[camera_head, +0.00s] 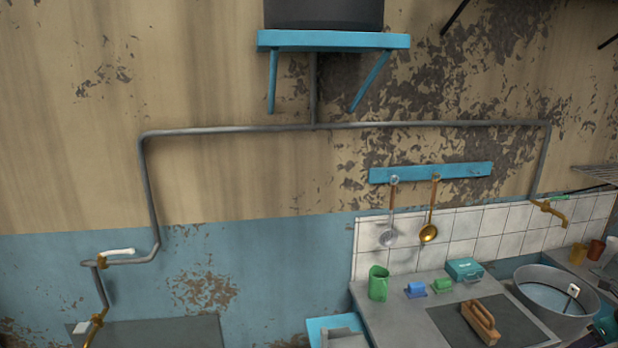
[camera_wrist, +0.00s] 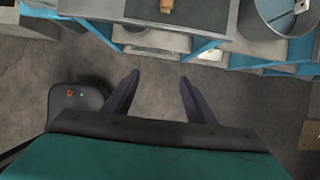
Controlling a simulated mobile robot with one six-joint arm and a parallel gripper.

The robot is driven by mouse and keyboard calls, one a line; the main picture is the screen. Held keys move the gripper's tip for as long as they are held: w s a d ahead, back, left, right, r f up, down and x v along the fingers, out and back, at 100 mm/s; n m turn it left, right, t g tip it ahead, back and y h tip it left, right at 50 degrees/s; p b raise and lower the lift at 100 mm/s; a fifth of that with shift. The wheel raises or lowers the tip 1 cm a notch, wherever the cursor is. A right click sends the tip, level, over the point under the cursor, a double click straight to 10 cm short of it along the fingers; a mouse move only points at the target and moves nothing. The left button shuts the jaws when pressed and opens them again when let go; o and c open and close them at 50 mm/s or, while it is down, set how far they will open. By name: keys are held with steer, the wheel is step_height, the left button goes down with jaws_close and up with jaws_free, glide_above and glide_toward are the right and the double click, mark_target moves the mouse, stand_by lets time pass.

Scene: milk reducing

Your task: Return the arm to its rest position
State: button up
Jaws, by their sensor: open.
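My gripper (camera_wrist: 158,98) shows in the wrist view with its two dark fingers spread apart. Nothing is between the fingers; bare grey floor lies behind them. It points toward the front edge of the blue-framed counter, apart from it. Part of my own body shows at the lower left of the wrist view. My arm and gripper do not show in the head view.
A round metal basin (camera_head: 556,292) stands at right. Ladles hang from a blue rack (camera_head: 430,172). The floor (camera_wrist: 160,120) below my gripper looks clear.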

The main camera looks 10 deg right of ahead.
steer(key=w+a+f+n+g+y+b, duration=0.15)
steer(key=w+a+f+n, duration=0.35)
steer(key=a+f, duration=0.65)
steer(key=w+a+f+n+g+b, duration=0.25)
steer(key=a+f+n, duration=0.35)
steer(key=a+f, duration=0.55)
steer(key=w+a+f+n+g+y+b, duration=0.15)
steer(key=w+a+f+n, duration=0.35)
steer(key=a+f, duration=0.65)
steer(key=s+a+f+n+g+h+b, duration=0.1)
steer(key=s+a+f+n+b, duration=0.1)
steer(key=s+a+f+n, duration=0.4)
steer(key=s+a+f+n+g+b, duration=0.1)
steer(key=s+a+f+n, duration=0.1)
steer(key=a+f+n, duration=0.55)
steer(key=s+a+f+n+g+h+b, duration=0.2)
steer(key=s+a+f+n, duration=0.4)
steer(key=s+a+f, duration=0.3)
steer(key=shift+s+a+n+g, duration=0.35)
steer(key=shift+s+a, duration=1.3)
steer(key=shift+s, duration=0.55)
